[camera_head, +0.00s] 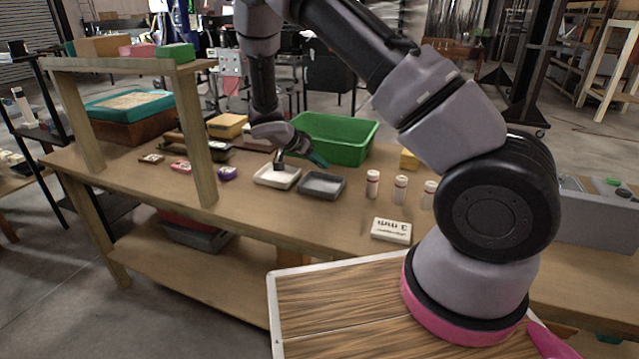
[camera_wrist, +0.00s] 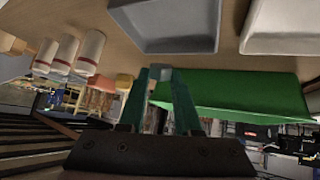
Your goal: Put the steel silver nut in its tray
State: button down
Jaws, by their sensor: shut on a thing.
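My gripper (camera_head: 321,163) reaches down to the right over the workbench, near the far edge of the grey tray (camera_head: 322,192). In the wrist view its teal fingers (camera_wrist: 162,76) are shut on a small grey metal piece, the steel silver nut (camera_wrist: 164,74), at the fingertips. The nut is too small to make out in the head view. The grey tray also shows in the wrist view (camera_wrist: 170,45), just beyond the fingertips, and looks empty. A white tray (camera_head: 277,185) stands beside it and shows at the right edge of the wrist view (camera_wrist: 280,47).
A green bin (camera_head: 345,153) stands close behind the trays. Three white bottles with red bands (camera_head: 400,190) stand to the right. A white lettered box (camera_head: 391,231) lies in front of them. A wooden shelf post (camera_head: 199,140) rises at left. Small dark and coloured pieces (camera_head: 180,167) lie beside it.

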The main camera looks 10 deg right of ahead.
notch_tip(320, 180, down, 6)
jog(key=shift+f, duration=0.2)
jog(key=c, duration=0.6)
grip_release()
jog(key=shift+a+r, duration=0.1)
